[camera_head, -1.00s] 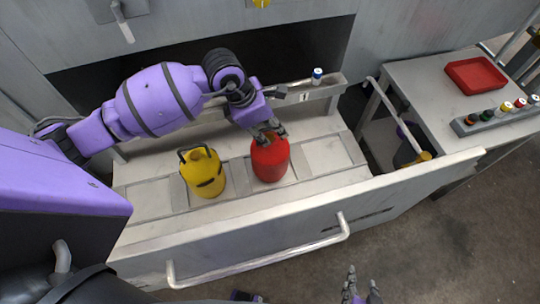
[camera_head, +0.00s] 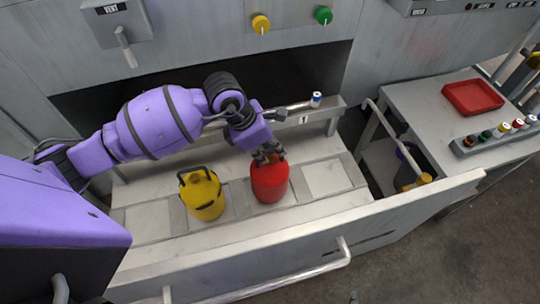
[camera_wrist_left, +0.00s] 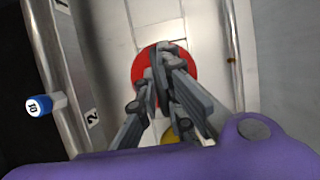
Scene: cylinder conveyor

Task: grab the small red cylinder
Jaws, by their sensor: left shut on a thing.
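The small red cylinder (camera_head: 269,184) stands upright on the conveyor's metal surface (camera_head: 325,178) in the head view. My left gripper (camera_head: 267,158) comes down on its top and is shut on it, at the handle as far as I can tell. In the left wrist view the red cylinder (camera_wrist_left: 140,68) lies under the gripper fingers (camera_wrist_left: 170,60), which hide its middle. A yellow cylinder (camera_head: 203,196) with a dark handle stands apart, just left of the red one. My right gripper does not show clearly in the head view now.
A long front wall with a handle (camera_head: 290,272) borders the conveyor. A small blue-and-white object (camera_head: 316,99) sits on the rear rail. At right, a side table holds a red tray (camera_head: 473,97) and a rack of colored knobs (camera_head: 495,138). A dark opening lies behind.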

